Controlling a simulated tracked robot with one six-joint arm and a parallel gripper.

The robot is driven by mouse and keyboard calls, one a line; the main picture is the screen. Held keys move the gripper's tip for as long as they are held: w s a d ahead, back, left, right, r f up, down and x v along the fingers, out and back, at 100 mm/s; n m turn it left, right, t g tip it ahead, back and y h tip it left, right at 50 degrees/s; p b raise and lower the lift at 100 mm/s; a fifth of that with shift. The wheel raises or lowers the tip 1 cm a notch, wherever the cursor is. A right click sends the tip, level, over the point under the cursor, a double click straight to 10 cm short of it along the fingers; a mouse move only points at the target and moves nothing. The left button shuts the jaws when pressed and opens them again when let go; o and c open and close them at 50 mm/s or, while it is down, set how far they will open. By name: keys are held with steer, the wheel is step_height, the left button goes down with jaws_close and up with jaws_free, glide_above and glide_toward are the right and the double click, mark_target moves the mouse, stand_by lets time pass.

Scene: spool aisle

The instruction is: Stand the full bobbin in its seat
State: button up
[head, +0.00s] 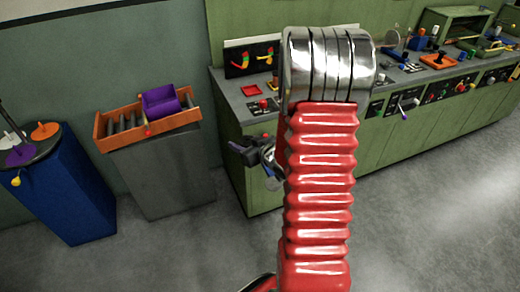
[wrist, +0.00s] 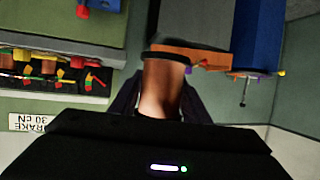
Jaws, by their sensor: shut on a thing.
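The full bobbin (wrist: 165,88) is a copper-brown wound cylinder with a black rim, large in the middle of the wrist view. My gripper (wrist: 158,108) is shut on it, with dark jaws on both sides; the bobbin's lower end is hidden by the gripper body. In the head view my gripper (head: 256,154) is a dark shape left of my red arm, in front of the green bench's left end. The bobbin cannot be made out there. I cannot tell which thing is the bobbin's seat.
An orange tray (head: 120,140) with dark rollers and a purple box (head: 160,101) stands on a grey cabinet (head: 165,180). A blue stand (head: 62,200) is further left. The green bench (head: 235,180) carries several small parts and controls. Open floor lies at right.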

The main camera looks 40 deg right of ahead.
steer(key=w+a+r, duration=0.2)
steer(key=a, duration=0.6)
steer(key=w+a+r, duration=0.2)
steer(key=a+r, duration=0.1)
steer(key=a, duration=0.6)
steer(key=w+a+r, duration=0.2)
steer(key=a, duration=0.6)
steer(key=shift+w+a+r, duration=0.25)
steer(key=shift+w+a, duration=0.05)
steer(key=shift+w, duration=0.1)
